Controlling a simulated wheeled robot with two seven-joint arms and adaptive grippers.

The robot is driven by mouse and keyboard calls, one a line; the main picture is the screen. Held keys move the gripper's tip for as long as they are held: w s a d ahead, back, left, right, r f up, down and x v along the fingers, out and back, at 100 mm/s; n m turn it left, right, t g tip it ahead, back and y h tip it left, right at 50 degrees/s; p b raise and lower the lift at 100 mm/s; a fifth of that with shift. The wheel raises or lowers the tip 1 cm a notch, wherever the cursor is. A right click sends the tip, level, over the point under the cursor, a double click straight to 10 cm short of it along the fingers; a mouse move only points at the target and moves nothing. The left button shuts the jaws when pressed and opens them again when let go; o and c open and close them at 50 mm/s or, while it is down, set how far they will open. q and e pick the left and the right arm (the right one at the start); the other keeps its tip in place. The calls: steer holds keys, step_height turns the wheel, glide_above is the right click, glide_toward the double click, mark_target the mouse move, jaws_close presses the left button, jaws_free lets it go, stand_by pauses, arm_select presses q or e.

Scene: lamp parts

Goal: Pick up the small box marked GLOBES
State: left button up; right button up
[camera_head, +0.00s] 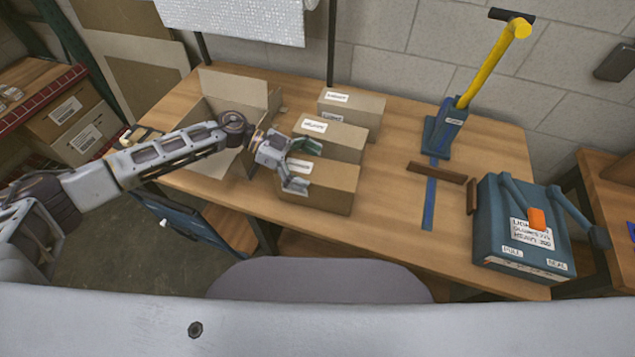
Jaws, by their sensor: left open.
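Three small brown boxes with white labels stand in a row on the wooden table: a near box (335,190), a middle box (345,137) and a far box (365,105). The label print is too small to read surely, so I cannot tell which is marked GLOBES. My left gripper (306,167) is open, its fingers spread over the left end of the near box. One finger is by the gap to the middle box, the other by the near face. I cannot tell whether they touch the box. My right gripper is not in view.
An open carton (213,165) stands left of the boxes, behind my left arm. To the right are a blue tool with a yellow handle (490,66), a blue strip (429,205), brown bars and a blue labelled case (497,233). The table between boxes and strip is clear.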

arm_select(q)
steer(key=shift+c, duration=0.4)
steer(key=shift+s+f, duration=0.15)
steer(key=c, duration=2)
steer(key=shift+w+r+b, duration=0.2)
steer(key=shift+r+b, duration=0.2)
steer(key=shift+r, duration=4.85)
